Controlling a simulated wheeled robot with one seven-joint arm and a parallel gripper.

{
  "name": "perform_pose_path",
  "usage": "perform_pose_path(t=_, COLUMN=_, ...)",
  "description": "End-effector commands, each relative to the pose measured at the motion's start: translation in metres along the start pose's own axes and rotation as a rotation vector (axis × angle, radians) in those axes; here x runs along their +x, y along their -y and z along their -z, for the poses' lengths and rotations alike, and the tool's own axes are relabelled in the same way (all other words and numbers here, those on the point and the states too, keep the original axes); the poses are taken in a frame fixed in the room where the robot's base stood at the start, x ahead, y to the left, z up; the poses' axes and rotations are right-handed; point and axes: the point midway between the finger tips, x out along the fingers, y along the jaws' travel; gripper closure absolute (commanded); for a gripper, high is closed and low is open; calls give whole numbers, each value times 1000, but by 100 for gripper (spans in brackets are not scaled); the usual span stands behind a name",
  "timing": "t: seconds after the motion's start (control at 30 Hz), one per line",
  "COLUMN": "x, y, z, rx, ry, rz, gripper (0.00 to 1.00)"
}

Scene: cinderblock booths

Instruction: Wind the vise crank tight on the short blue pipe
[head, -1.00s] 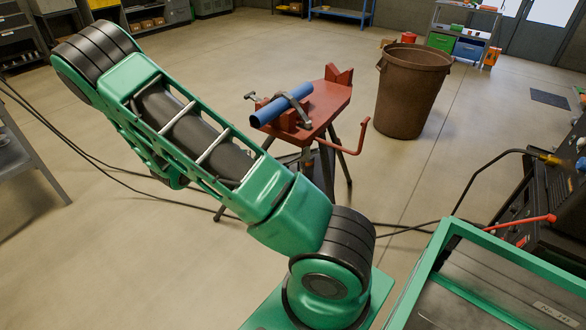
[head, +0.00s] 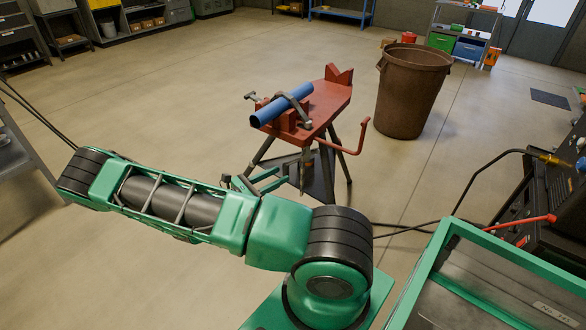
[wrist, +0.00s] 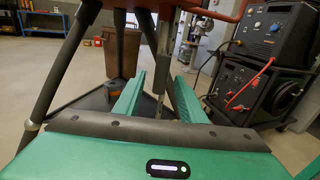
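The short blue pipe (head: 282,105) lies across the red vise stand (head: 325,100), under a dark grey clamp. The red vise crank (head: 350,146) hangs at the right side of the stand, with its end bent upward. My gripper (head: 274,180) is low in front of the stand, below the tabletop and to the left of the crank, apart from it. In the wrist view my gripper (wrist: 158,95) has its two green fingers spread with a gap between them. The stand's dark legs (wrist: 68,65) rise close ahead there. The pipe is not visible in the wrist view.
A brown bin (head: 410,92) stands right of the vise stand. A black welding machine (head: 550,190) and a green-framed cart (head: 440,270) are at the right. Cables run across the floor. The floor left of and behind the stand is clear.

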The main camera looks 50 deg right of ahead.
Motion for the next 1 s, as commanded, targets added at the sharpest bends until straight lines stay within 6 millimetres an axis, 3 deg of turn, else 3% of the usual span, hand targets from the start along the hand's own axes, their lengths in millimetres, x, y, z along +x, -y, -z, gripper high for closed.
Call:
perform_pose_path(t=0.2, x=40, y=1, z=0, rx=0, ry=0, rz=4, gripper=63)
perform_pose_path(t=0.4, x=68, y=1, z=0, rx=0, ry=1, rz=4, gripper=63)
perform_pose_path(t=0.87, x=80, y=0, z=0, rx=1, ry=-1, rz=1, gripper=63)
perform_pose_path(t=1.0, x=80, y=0, z=0, rx=1, ry=-1, rz=1, gripper=92)
